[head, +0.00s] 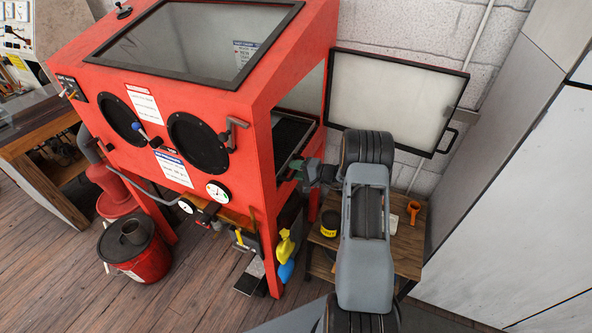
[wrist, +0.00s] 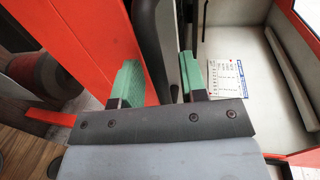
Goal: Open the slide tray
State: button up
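The red blast cabinet (head: 200,90) has its side opening uncovered. Inside it the slide tray (head: 289,133) shows as a dark surface with a lighter rim along the opening. My gripper (head: 299,168) is at the lower edge of that opening, near the tray's outer end. In the wrist view its two green fingers (wrist: 158,82) are apart. A dark grey bar (wrist: 160,40) shows between them; I cannot tell whether it is part of the tray or whether the fingers touch it. The head view shows the gripper small and partly hidden by my arm.
The side door (head: 395,100) is swung open against the wall. Yellow and blue bottles (head: 286,250) hang by the cabinet leg. A grey panel (head: 530,190) bounds the right.

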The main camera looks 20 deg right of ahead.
grip_shut()
dwell(0.3)
